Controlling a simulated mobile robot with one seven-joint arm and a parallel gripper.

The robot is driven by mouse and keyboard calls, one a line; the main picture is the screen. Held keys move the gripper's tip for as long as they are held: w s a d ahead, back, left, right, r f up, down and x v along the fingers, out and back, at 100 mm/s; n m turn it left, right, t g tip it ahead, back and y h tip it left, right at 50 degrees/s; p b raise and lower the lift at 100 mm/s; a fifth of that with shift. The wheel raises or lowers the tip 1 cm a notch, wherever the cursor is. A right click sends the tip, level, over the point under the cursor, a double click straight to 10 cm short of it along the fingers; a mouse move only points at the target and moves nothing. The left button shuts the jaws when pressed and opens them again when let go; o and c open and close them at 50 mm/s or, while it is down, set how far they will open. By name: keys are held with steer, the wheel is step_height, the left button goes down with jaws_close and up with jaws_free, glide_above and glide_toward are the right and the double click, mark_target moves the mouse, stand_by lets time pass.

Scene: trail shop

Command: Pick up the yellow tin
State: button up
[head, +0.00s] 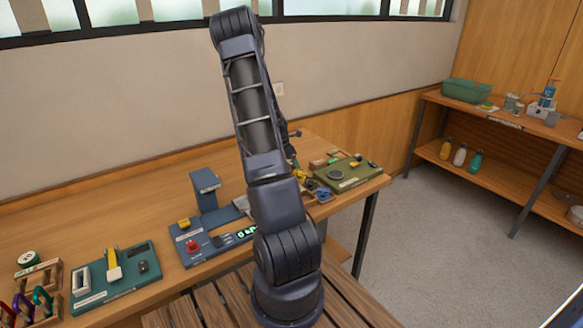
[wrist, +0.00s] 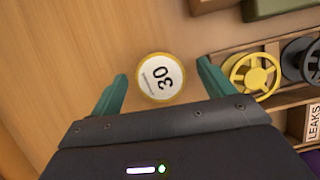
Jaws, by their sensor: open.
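The yellow tin (wrist: 161,77) shows in the wrist view as a round tin with a yellow rim and a white top marked "30". It lies on a wooden surface. My gripper (wrist: 162,72) is open, with one green finger to the left of the tin and one to the right. Gaps show between the tin and both fingers, and nothing is held. In the head view my arm covers most of the gripper, and I cannot make out the tin for certain there.
In the wrist view a wooden rack holds a yellow spool (wrist: 254,76) and a dark spool (wrist: 301,60), close to the right finger. In the head view an olive board (head: 345,174), a blue device (head: 205,192) and a green tray (head: 115,275) stand on the bench.

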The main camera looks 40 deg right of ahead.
steer(key=shift+d+f, duration=0.2)
steer(key=shift+f, duration=0.35)
steer(key=c, duration=1.1)
steer(key=shift+o, duration=0.2)
steer(key=shift+r, duration=0.2)
